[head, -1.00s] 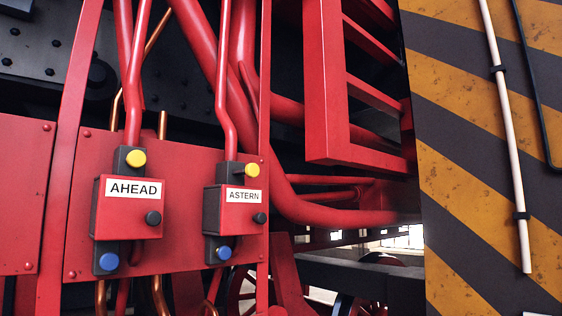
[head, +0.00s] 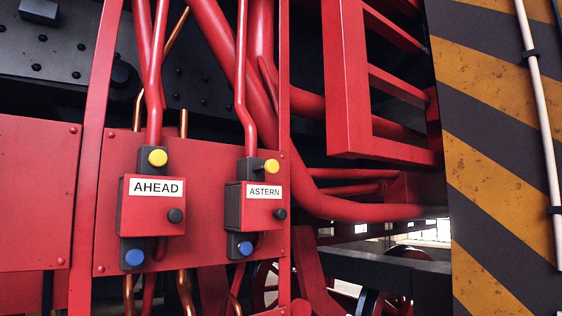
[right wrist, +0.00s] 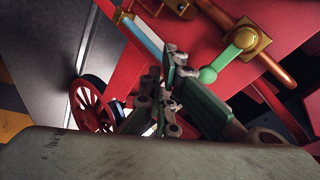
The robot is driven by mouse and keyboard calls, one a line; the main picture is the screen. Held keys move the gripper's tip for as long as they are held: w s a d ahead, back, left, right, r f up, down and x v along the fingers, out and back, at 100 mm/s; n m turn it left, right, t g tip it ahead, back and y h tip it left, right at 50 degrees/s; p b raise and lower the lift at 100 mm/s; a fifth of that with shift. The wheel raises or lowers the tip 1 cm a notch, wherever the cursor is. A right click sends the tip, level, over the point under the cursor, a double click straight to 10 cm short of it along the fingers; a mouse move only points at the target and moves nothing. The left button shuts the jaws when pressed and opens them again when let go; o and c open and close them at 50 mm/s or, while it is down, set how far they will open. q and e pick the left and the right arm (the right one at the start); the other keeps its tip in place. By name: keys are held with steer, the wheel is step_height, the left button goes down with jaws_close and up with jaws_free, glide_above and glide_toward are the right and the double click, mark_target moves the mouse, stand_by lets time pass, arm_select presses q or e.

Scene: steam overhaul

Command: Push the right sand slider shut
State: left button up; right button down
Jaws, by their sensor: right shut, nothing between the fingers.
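Two red boxes with dark mounts stand on a red panel (head: 215,215) in the head view. The right box is labelled ASTERN (head: 253,213), with a yellow knob above, a blue knob below and a black knob at its side. The left box is labelled AHEAD (head: 151,217) and has the same knobs. I cannot tell whether the right one is shut. My right gripper (right wrist: 176,62) shows in the right wrist view, its fingers shut and empty, in front of red machinery. Neither box is clearly seen there. My left gripper is not in view.
A black and yellow striped panel (head: 495,165) with a pale rod (head: 541,120) stands at the right. Red pipes and a red frame (head: 345,90) lie between. The wrist view shows a green-handled lever (right wrist: 222,62) and a red spoked wheel (right wrist: 92,106).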

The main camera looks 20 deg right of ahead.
step_height(320, 180, up, 24)
steer(key=s+m+t+y, duration=0.2)
steer(key=s+m+t, duration=0.1)
steer(key=m+t+y+p, duration=0.1)
steer(key=t+y, duration=0.1)
glide_toward(273, 163)
steer(key=p+x, duration=0.5)
steer(key=p, duration=0.2)
steer(key=shift+w+r+p, duration=0.1)
steer(key=shift+w+p, duration=0.2)
steer(key=shift+p, duration=0.05)
steer(key=shift+w+a+f+p, duration=0.1)
steer(key=shift+w+f+p, duration=0.1)
steer(key=shift+w, duration=0.15)
steer(key=shift+w+a+f+p, duration=0.1)
steer(key=shift+w+a+p, duration=0.05)
steer(key=shift+w, duration=0.2)
steer(key=shift+a+r, duration=0.1)
